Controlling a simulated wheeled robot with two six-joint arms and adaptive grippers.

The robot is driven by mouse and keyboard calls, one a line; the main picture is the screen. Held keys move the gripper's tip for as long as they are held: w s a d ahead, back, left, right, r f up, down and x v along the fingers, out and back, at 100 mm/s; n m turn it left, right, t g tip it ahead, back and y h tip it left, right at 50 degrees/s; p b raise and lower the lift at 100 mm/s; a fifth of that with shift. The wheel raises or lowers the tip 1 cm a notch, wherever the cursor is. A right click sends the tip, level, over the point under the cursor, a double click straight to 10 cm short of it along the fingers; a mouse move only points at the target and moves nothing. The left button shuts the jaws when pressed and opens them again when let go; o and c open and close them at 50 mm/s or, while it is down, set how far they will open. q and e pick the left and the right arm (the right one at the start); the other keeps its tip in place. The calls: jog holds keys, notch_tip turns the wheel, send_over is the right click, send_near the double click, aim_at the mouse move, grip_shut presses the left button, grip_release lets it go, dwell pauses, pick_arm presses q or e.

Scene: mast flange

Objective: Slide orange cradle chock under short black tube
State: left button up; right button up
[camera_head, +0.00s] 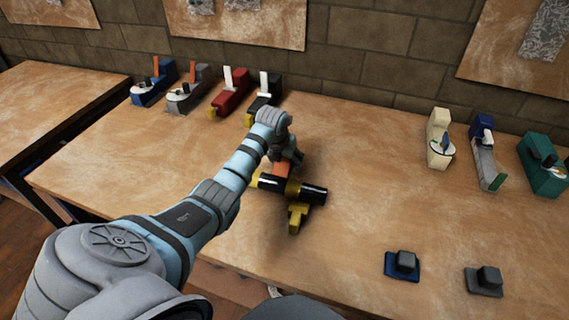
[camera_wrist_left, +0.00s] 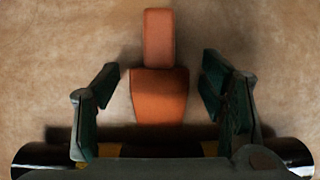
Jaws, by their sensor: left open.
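The orange cradle chock (camera_head: 281,168) lies on the table right behind the short black tube, partly hidden by my left gripper (camera_head: 287,150). In the left wrist view the orange chock (camera_wrist_left: 158,97) shows a wide block and a narrower upright part, between the two dark fingers of my left gripper (camera_wrist_left: 160,85). The fingers stand open, with a gap on both sides of the chock. The short black tube (camera_head: 312,193) has a yellow band and a yellow left end. Its ends also show at the bottom of the left wrist view (camera_wrist_left: 291,152). My right gripper is not visible.
A yellow chock (camera_head: 297,218) sits at the tube's front side. A blue block (camera_head: 404,264) and a grey block (camera_head: 485,281) lie at the front right. Tape-dispenser-like items (camera_head: 232,92) line the back left, others (camera_head: 440,140) the back right. The middle right is clear.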

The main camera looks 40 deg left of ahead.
pick_arm(q)
jog(key=shift+c, duration=0.2)
jog(key=c, duration=1.3)
jog(key=shift+o, duration=0.2)
jog(key=shift+s+d+p, duration=0.2)
jog(key=shift+s+p, duration=0.35)
jog(key=shift+p, duration=0.3)
jog(key=shift+s+d+p, duration=0.15)
jog(key=shift+s+p, duration=0.4)
jog(key=shift+p, duration=0.3)
jog(key=o, duration=1.3)
jog(key=shift+r, duration=0.2)
jog(key=v, duration=1.1)
jog(key=shift+s+r, duration=0.2)
jog(key=shift+r, duration=0.05)
